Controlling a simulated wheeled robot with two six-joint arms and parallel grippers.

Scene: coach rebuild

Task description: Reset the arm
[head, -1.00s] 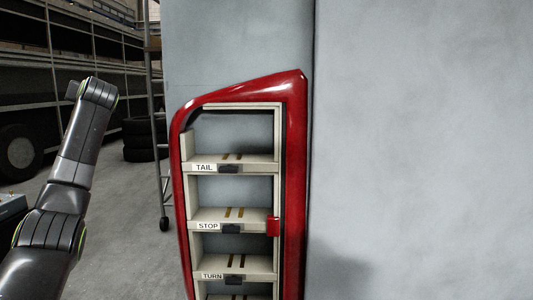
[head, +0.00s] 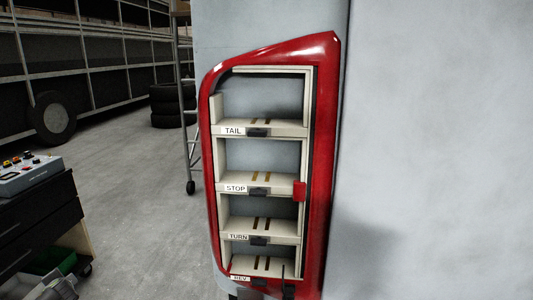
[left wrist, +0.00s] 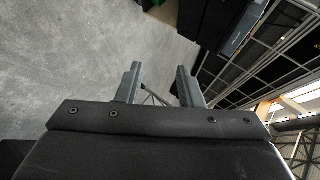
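My left gripper (left wrist: 158,84) shows in the left wrist view with its two fingers apart and nothing between them. Grey floor and dark cabinets lie beyond it. In the head view neither arm nor gripper is in view. A red-framed lamp housing (head: 327,150) stands on the pale coach panel in the head view. Its compartments are labelled TAIL (head: 233,131), STOP (head: 235,188), TURN (head: 238,237) and REV (head: 240,278). They look empty, with brass strips on their floors. My right gripper is not in view.
A dark cabinet (head: 40,222) with a control box (head: 28,174) on top stands at the left, with bins below. A wheeled ladder (head: 186,110) and stacked tires (head: 168,106) stand behind. The floor between (head: 140,200) is clear.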

